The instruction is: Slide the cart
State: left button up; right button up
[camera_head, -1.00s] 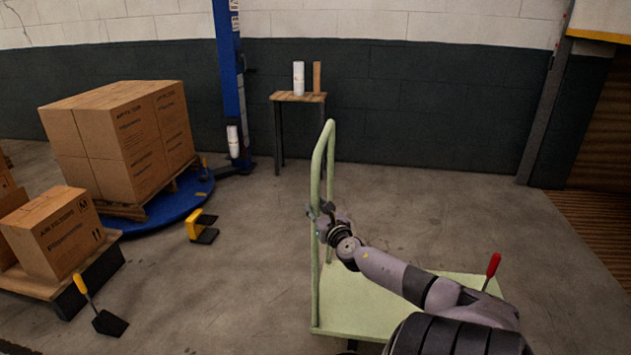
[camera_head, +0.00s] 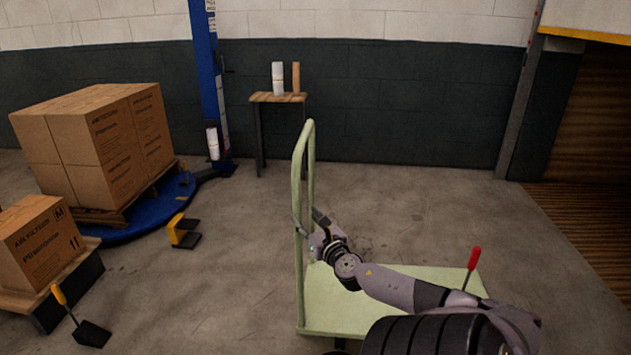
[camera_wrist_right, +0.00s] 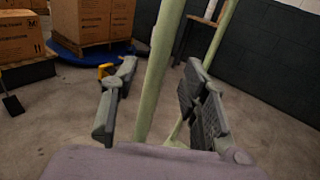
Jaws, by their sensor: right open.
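The cart (camera_head: 420,279) is a pale green flat platform with an upright hoop handle (camera_head: 311,135) at its left end. My right gripper (camera_head: 307,222) is at the near post of the hoop, partway up. In the right wrist view my open right gripper (camera_wrist_right: 157,88) has a finger on each side of the green post (camera_wrist_right: 158,70), with gaps visible between fingers and post. My right arm hides part of the deck, and the cart's wheels are mostly hidden. My left gripper is not in view.
Stacked cartons (camera_head: 92,145) stand on a pallet over a blue round base (camera_head: 150,215) at left. A nearer carton (camera_head: 40,245) and yellow-handled tool (camera_head: 90,332) lie front left. A small table (camera_head: 277,97) stands by the wall.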

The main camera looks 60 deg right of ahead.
jog(key=v, duration=0.5)
dwell(0.5)
